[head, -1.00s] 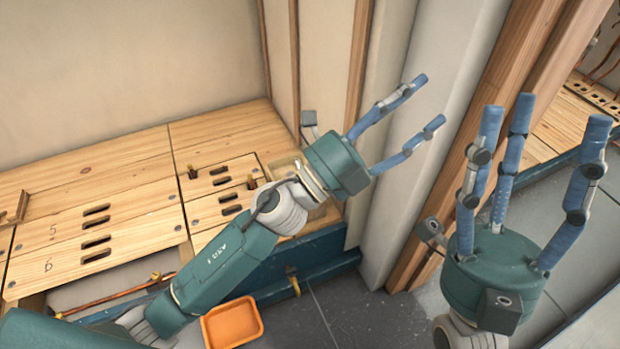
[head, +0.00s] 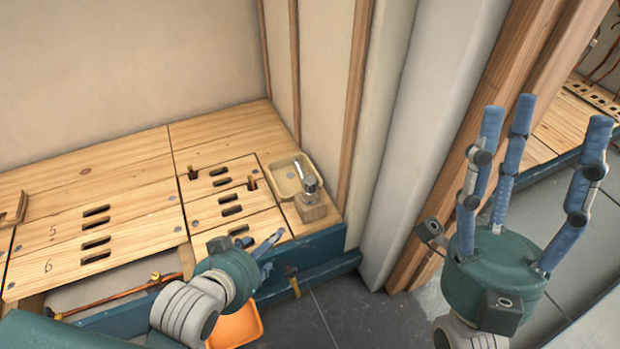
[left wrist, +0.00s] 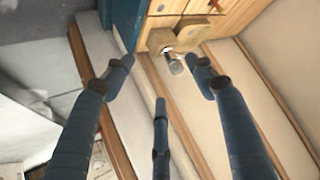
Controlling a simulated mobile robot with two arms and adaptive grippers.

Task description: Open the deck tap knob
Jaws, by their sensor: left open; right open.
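The deck tap (head: 309,184) is a small silver fitting on a wooden block (head: 312,208), beside a cream basin (head: 288,172) at the right end of the bench. In the left wrist view the tap (left wrist: 175,66) shows between my spread fingers and apart from them, with the block (left wrist: 166,40) behind it. My left gripper (head: 267,254) is open and empty, low at the bench's front edge, left of and nearer than the tap. It partly hides its own fingers in the head view. My right gripper (head: 537,140) is open and empty, fingers up, far right of the tap.
The wooden bench (head: 90,185) has slotted panels and a blue front rail (head: 325,245). A white post (head: 420,130) and wooden studs (head: 500,110) stand between the tap and my right gripper. An orange tray (head: 240,330) lies below my left gripper.

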